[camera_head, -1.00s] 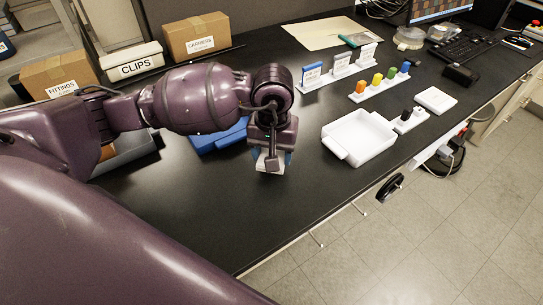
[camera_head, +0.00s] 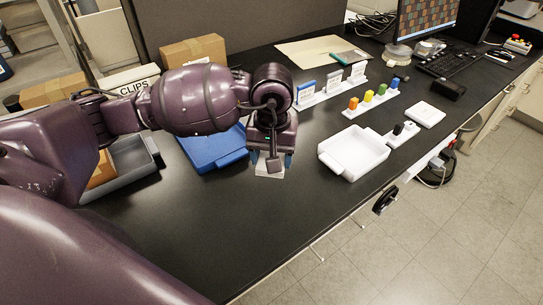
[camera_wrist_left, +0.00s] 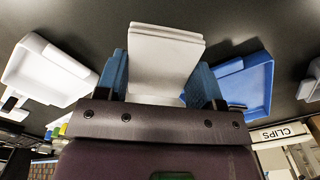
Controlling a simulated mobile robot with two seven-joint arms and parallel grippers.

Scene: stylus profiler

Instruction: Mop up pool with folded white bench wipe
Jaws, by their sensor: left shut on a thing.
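My left gripper (camera_head: 270,165) is shut on the folded white bench wipe (camera_head: 268,170). It points down over the black bench, between the blue tray and the white tray. In the left wrist view the wipe (camera_wrist_left: 165,50) is a pale folded pad between the two blue fingertips (camera_wrist_left: 163,80). I cannot tell whether its lower edge touches the bench. No pool shows clearly on the dark bench top; my arm and gripper hide part of it. My right gripper is not in view.
A blue tray (camera_head: 212,152) lies left of the gripper, and a white tray (camera_head: 353,154) lies right. Beyond are stands with coloured caps (camera_head: 372,98) and cards (camera_head: 330,88). A grey bin (camera_head: 133,160) is at left. The front bench top (camera_head: 220,225) looks clear.

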